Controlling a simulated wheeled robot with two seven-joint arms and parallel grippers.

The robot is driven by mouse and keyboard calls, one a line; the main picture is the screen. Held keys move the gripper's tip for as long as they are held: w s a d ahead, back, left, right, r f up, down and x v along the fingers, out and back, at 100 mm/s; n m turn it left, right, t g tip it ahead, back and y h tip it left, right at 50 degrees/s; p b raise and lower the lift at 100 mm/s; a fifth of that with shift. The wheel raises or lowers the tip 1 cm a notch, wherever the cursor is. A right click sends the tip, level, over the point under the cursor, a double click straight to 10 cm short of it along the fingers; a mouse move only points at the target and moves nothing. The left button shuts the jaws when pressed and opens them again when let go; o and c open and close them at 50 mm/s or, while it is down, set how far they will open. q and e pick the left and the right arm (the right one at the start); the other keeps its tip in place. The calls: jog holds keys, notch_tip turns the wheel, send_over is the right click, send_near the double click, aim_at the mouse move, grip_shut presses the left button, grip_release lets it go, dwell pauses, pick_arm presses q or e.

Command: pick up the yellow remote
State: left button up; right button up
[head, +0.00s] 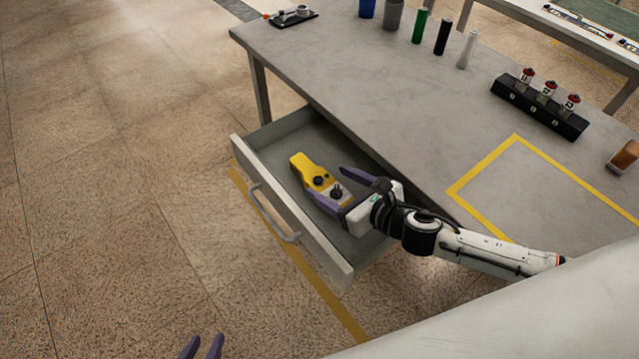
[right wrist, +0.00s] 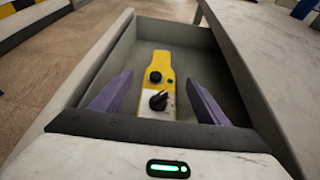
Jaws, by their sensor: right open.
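The yellow remote (head: 313,175) lies in the open grey drawer (head: 270,138), with black knobs and a pale lower part. In the right wrist view the remote (right wrist: 157,68) lies lengthwise ahead, in line with the gap between my fingers. My right gripper (head: 333,187) is open, with its purple fingers over the drawer around the remote's near end. I cannot tell whether a finger touches it. My left gripper (head: 203,347) shows only its purple fingertips at the bottom edge, apart from each other and empty, over the floor.
The grey table (head: 370,100) stands above the drawer, its edge close to my right arm. On it are a black rack (head: 540,108) with red-topped pieces, several cylinders along the back, a yellow-taped square and an orange-brown item (head: 625,157). Floor left of the drawer is clear.

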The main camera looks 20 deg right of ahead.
aim_at(322, 178)
jog(key=x, duration=0.5)
jog(key=shift+f, duration=0.2)
jog(key=shift+r, duration=0.1)
jog(key=c, duration=1.4)
